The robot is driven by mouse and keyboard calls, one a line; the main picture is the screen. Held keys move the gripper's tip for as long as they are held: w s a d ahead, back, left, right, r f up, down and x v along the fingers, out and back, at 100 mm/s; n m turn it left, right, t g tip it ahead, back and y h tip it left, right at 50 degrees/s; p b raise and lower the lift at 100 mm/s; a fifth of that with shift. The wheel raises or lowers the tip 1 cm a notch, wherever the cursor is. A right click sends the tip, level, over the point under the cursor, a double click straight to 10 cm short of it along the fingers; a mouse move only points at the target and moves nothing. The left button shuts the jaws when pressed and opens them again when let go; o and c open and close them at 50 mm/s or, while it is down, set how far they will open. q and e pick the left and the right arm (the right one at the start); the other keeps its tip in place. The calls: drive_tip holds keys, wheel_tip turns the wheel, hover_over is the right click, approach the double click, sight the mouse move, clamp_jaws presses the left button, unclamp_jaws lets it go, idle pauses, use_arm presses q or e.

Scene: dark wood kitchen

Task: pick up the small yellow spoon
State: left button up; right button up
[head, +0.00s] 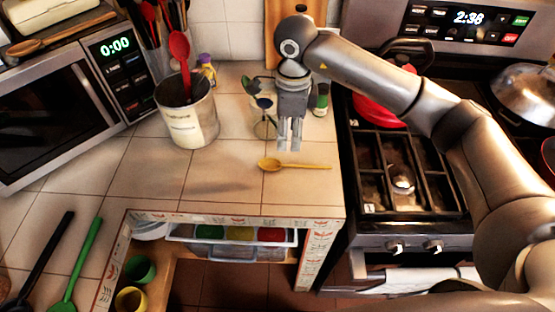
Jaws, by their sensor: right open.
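The small yellow spoon (296,166) lies flat on the tiled counter (220,175), near its front edge. Its bowl points left and its handle points right. My right gripper (290,148) comes in from the right and points down just behind the spoon, over the counter. Its fingers are open with a narrow gap and hold nothing. Whether the fingertips are level with the spoon or above it, I cannot tell. My left gripper is not in view.
A metal canister (187,115) with a red spoon stands left of my gripper. A glass (263,115) and a small green jar (320,100) stand close by it. The stove (405,180) is at right. Black and green utensils (80,262) lie at left.

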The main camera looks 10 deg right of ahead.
drive_tip(key=p, duration=0.1)
hover_over(287, 166)
drive_tip(key=f, duration=0.5)
drive_tip(key=shift+d, duration=0.35)
drive_tip(key=shift+a+f+p, duration=0.1)
drive_tip(key=shift+f+p, duration=0.5)
drive_tip(key=f, duration=0.1)
drive_tip(key=f+p, duration=0.1)
drive_tip(key=f, duration=0.1)
drive_tip(key=shift+a+f+p, duration=0.2)
drive_tip(key=shift+f+p, duration=0.05)
drive_tip(key=shift+p, duration=0.05)
drive_tip(key=shift+f, duration=0.45)
clamp_jaws()
